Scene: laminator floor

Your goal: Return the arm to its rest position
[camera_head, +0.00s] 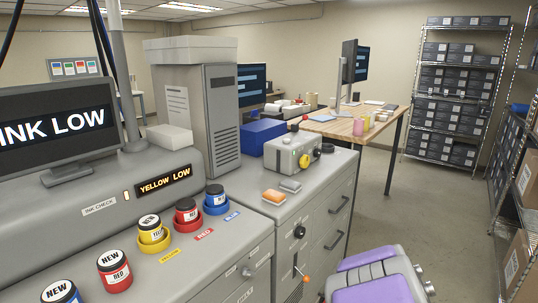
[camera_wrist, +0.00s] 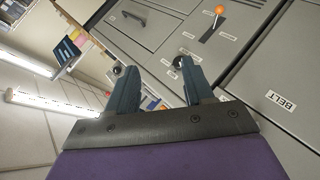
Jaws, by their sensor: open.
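My arm (camera_head: 375,285) shows as a purple and grey part at the bottom right of the head view, low in front of the grey cabinet (camera_head: 338,215). In the wrist view my gripper (camera_wrist: 157,88) has its two dark fingers spread apart with nothing between them. The wrist view is tilted, with the cabinet front on the right and the ceiling lights on the left. The fingers appear in front of the cabinet and touch nothing that I can see. The fingertips do not show in the head view.
An ink counter (camera_head: 150,280) on the left holds yellow (camera_head: 151,229), red (camera_head: 187,215) and blue (camera_head: 215,199) jars in coloured rings. Loose NEW jars (camera_head: 114,271) stand in front. A lever with an orange knob (camera_head: 306,279) sticks out near my arm. Open floor (camera_head: 415,215) lies to the right.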

